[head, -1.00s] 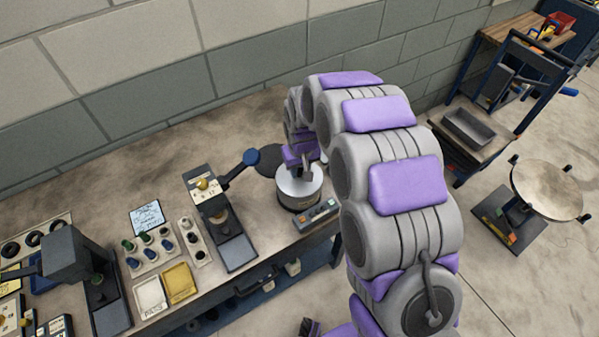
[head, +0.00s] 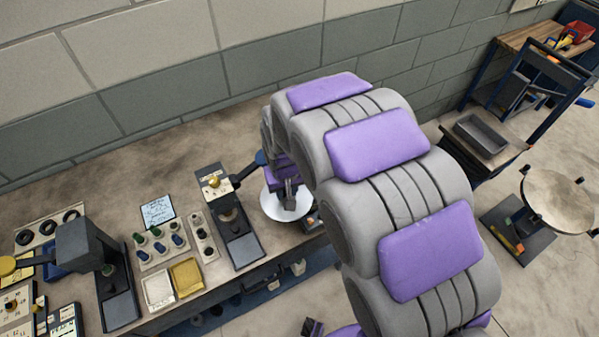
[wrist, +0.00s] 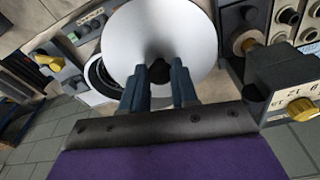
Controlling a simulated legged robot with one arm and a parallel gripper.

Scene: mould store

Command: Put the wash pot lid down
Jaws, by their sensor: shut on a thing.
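The wash pot lid is a round, pale metal disc (head: 270,206) with a small dark knob. It hangs above the bench, and it fills the top middle of the wrist view (wrist: 150,35). My gripper (head: 288,197) is shut on the knob, which sits between the two blue-grey fingers in the wrist view (wrist: 159,78). A round pot with a pale rim and dark inside (wrist: 98,78) shows partly beside and below the lid, uncovered there. In the head view the pot is mostly hidden by the lid and my arm.
A bench press with a yellow knob (head: 214,183) stands close left of the lid. Further left are a tray of small bottles (head: 158,246), a white and a yellow tray (head: 186,277), and a second press (head: 82,248). A round stand (head: 555,203) is at the right.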

